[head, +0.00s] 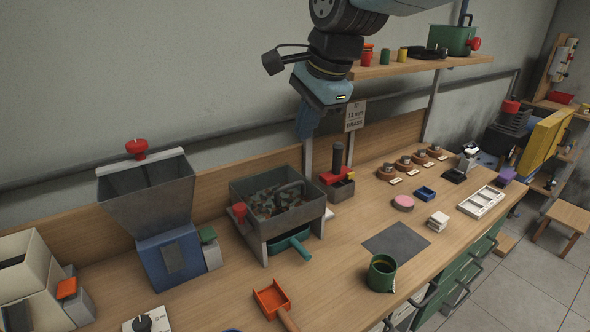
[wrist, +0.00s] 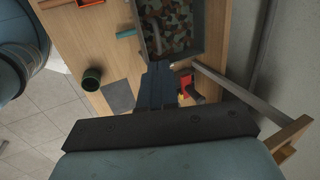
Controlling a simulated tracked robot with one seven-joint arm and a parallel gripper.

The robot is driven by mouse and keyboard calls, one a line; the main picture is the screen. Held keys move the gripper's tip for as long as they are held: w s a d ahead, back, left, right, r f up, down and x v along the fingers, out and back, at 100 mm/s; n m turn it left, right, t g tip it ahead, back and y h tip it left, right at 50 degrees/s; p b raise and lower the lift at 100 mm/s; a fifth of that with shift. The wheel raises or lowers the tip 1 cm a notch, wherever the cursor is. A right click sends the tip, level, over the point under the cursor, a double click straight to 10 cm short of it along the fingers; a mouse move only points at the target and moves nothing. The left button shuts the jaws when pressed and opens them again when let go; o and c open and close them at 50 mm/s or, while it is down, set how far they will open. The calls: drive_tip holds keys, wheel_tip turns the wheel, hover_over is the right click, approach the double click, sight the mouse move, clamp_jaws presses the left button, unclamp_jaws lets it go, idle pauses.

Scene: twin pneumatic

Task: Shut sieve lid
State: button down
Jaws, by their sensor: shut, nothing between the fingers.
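The sieve is a grey metal box (head: 240,189) on legs on the bench, with its top open and mixed brown, grey and green pieces inside. A red knob (head: 239,211) sits at its left front side; I cannot tell whether it belongs to the lid. No lid covers the box. The sieve also shows at the top of the wrist view (wrist: 201,28). A teal pan (head: 291,241) with a handle is under it. My gripper (head: 305,124) is shut and empty, raised above the bench near the sieve's back right; its dark blue fingers also show in the wrist view (wrist: 157,82).
A grey hopper (head: 149,192) on a blue base stands left of the sieve. A red and black device (head: 338,176) stands just right of it. A post and shelf (head: 410,67) are close to my arm.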

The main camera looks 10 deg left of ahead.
drive_tip(key=w+a+g+h, duration=0.1)
drive_tip(key=w+a+h, duration=0.1)
approach(292, 187)
drive_tip(key=shift+g, duration=0.3)
drive_tip(key=f, duration=0.2)
drive_tip(key=w+a+f, duration=0.1)
drive_tip(key=f, duration=0.3)
drive_tip(key=shift+w+a+f, duration=0.15)
drive_tip(key=shift+w, duration=0.15)
